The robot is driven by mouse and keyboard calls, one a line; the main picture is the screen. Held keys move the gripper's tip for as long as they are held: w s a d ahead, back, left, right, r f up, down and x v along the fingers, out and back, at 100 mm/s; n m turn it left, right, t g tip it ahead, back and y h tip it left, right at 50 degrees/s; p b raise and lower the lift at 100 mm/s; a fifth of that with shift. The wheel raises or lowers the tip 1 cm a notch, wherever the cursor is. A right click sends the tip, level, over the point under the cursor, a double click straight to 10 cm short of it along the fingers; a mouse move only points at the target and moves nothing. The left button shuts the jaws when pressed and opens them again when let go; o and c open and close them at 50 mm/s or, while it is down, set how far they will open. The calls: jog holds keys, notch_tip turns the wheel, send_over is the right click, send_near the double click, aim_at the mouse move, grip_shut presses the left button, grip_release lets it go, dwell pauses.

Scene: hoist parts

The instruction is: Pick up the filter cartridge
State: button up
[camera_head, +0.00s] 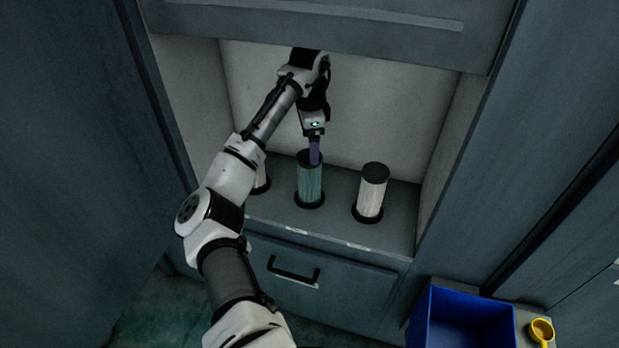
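Three cylindrical cartridges stand upright in a row on the floor of a recess. The middle one is a green pleated filter cartridge (309,184) with a dark cap and dark base ring. A white cartridge (371,194) with a dark cap stands to its right. Another pale cartridge (262,178) at the left is mostly hidden behind my arm. My gripper (315,158) points down at the top of the green cartridge, its purplish fingers overlapping the cap in this view. I cannot tell whether they touch it, or whether the fingers are open or shut.
A raised grey panel (330,22) hangs over the recess, and side walls close it in. Small pale labels (362,247) mark the shelf's front edge. Below is a drawer with a black handle (293,270). A blue bin (462,318) and a yellow cup (541,330) are at lower right.

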aim_at(309, 176)
jog(key=shift+s+a+f, duration=0.15)
jog(key=shift+a+f, duration=0.1)
jog(key=shift+f, duration=0.05)
notch_tip(309, 176, down, 7)
jog(key=p, duration=0.1)
jog(key=shift+s+d, duration=0.2)
jog(key=shift+s, duration=0.05)
jog(key=shift+r, duration=0.1)
jog(key=c, duration=1.6)
